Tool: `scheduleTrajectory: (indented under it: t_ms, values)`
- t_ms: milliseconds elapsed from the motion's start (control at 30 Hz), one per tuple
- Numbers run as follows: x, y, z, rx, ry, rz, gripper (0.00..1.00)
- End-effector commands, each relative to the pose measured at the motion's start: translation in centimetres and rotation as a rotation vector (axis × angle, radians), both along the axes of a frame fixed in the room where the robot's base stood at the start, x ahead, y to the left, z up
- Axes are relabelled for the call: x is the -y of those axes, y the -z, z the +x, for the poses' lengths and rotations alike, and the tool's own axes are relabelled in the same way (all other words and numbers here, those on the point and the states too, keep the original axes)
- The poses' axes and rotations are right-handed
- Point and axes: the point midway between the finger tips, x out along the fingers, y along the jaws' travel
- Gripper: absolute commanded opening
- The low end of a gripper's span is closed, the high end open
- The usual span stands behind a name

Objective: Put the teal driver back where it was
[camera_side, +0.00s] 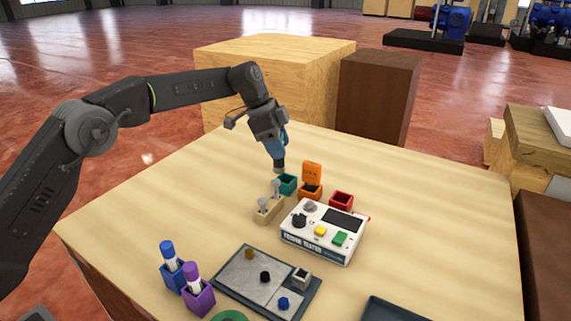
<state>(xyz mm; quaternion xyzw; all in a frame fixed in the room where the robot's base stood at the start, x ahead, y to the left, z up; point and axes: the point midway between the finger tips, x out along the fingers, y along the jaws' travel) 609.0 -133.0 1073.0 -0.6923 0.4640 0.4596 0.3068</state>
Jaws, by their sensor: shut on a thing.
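My gripper (272,133) is at the back middle of the table, shut on the teal driver (277,153). The driver hangs with its dark lower end (279,168) pointing down, slightly tilted. This end is just above and a little left of the small teal box holder (288,183) in the picture. I cannot tell whether the two touch. The jaws partly hide the driver's upper part.
An orange holder with an upright orange piece (312,173) and a red holder (341,200) stand to the right. A wooden block with grey pegs (268,208) is in front, beside a white tester (323,231). Blue (172,274) and purple (198,298) holders carry drivers. The table's back left is clear.

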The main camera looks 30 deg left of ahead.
Motion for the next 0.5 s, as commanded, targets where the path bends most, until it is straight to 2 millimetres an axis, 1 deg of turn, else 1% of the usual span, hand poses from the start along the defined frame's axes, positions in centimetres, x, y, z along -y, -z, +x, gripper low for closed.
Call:
scheduleTrajectory:
  t_ms: [33,167,267,400,500]
  values:
    - [0.7,0.4,0.3,0.001,0.001,-0.001,0.11]
    - [1.6,1.0,0.5,0.002,0.000,0.000,0.11]
    - [1.7,1.8,0.6,0.000,-0.001,0.000,0.11]
    - [1.7,3.8,0.5,-0.001,-0.002,0.001,0.11]
    - [1.7,4.8,0.5,0.002,-0.001,0.001,0.11]
